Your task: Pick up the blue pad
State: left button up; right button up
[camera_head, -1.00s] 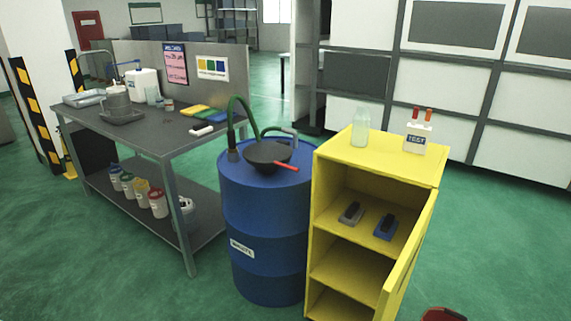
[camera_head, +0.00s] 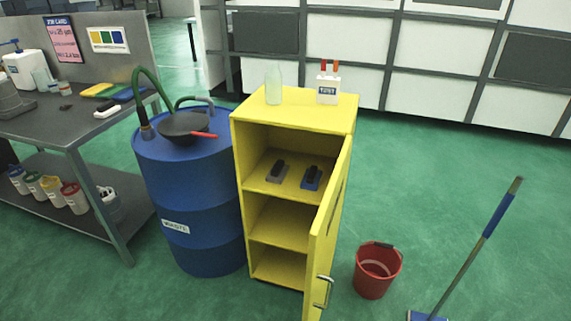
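The blue pad (camera_head: 311,178) lies on the upper shelf inside the yellow cabinet (camera_head: 241,190), with a black grip on top. A grey pad (camera_head: 276,174) with a similar black grip lies to its left on the same shelf, apart from it. The cabinet door (camera_head: 327,235) stands open, swung out toward me on the right side. Neither of my grippers is in view.
A blue drum (camera_head: 190,205) with a black funnel stands close left of the cabinet. A grey workbench (camera_head: 60,124) is further left. A red bucket (camera_head: 377,270) and a broom-like tool (camera_head: 470,258) stand to the right. A bottle (camera_head: 273,84) and a TEST box (camera_head: 327,91) stand on the cabinet. Green floor lies clear behind the bucket.

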aim_at(310, 181)
jog(key=j, duration=0.85)
jog(key=i+j, duration=0.8)
jog(key=i, duration=0.2)
jog(key=i+l, duration=0.1)
jog(key=i, duration=0.3)
